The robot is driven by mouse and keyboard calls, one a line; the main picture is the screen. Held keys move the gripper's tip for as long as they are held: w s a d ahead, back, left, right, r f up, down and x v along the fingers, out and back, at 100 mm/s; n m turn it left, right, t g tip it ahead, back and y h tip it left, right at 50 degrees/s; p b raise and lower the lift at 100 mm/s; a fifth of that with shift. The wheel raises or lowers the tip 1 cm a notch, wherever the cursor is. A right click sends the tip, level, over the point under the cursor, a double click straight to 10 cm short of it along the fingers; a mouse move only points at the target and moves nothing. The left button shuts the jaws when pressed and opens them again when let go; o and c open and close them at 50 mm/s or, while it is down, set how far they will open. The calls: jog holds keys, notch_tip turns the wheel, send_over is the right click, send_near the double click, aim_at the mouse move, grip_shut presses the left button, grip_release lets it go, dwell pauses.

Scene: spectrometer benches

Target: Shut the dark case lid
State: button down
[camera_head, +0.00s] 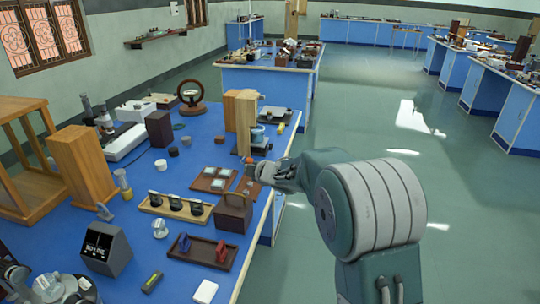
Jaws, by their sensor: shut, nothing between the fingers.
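A flat dark brown case (205,184) with pale square pieces in it lies near the right edge of the blue bench. A second brown flat part (246,188) lies just right of it. I cannot tell whether this part is its lid. A dark brown box with a carry handle (231,217) stands upright just in front of them. My gripper (254,170) is shut and empty at the bench's right edge, above and beside the brown flat part. Its fingertips are small here, and I cannot tell whether they touch anything.
A tall wooden block (245,122) with a blue-ringed device (258,136) stands behind my gripper. A wooden tray with black knobs (156,208) and a dark tray with red and blue pieces (185,255) lie nearer. The floor right of the bench is free.

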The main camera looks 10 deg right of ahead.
jog(key=s+d+r+m+t+h, duration=0.2)
jog(key=s+d+r+m+h, duration=0.35)
jog(key=s+d+r, duration=0.65)
jog(key=s+d+r+m+g+h, duration=0.1)
jog(key=s+d+r+m+h, duration=0.2)
jog(key=s+d+m, duration=0.35)
jog(key=s+a+f+m+g+y, duration=0.1)
jog(key=s+a+f+m+g, duration=0.1)
jog(key=s, duration=1)
jog(key=s+a+f+m+g+y, duration=0.1)
jog(key=s+f+m+g, duration=0.3)
jog(key=s, duration=0.9)
notch_tip(320, 180, down, 3)
jog(key=shift+a+f+m+g, duration=0.15)
jog(key=shift+a+m+g, duration=0.3)
jog(key=shift+a, duration=0.2)
jog(key=shift+a, duration=0.15)
